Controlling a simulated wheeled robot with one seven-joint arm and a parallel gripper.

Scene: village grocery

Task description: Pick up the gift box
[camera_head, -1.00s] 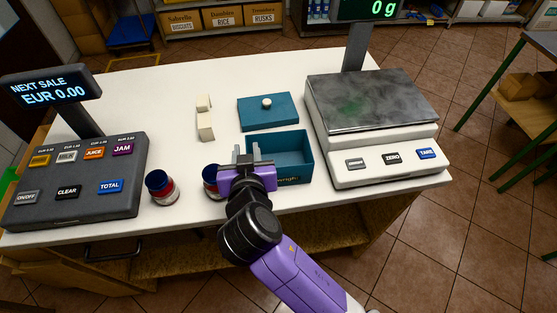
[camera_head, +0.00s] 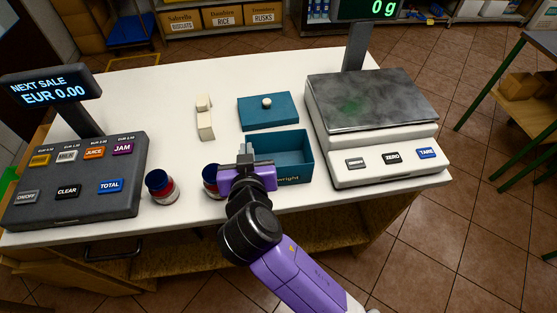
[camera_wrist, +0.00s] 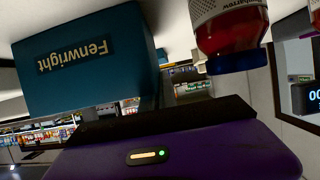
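The gift box is an open teal box (camera_head: 294,172) on the white counter, left of the scale. Its front reads "Fenwright", and it shows upside down in the wrist view (camera_wrist: 95,85). Its teal lid (camera_head: 262,119) with a white knob lies flat behind it. My gripper (camera_head: 246,153) is at the box's left wall, with its fingers close together and apparently shut on that wall. The fingertips are small in the head view and hidden in the wrist view. The box looks level; I see no clear gap beneath it.
A red-and-blue jar (camera_head: 211,180) stands close left of my gripper, and a similar jar (camera_head: 161,186) farther left. The scale (camera_head: 385,160) is close on the right. A cream block-shaped item (camera_head: 205,122) lies behind left. The cash register (camera_head: 75,185) is at left. The counter's back left is clear.

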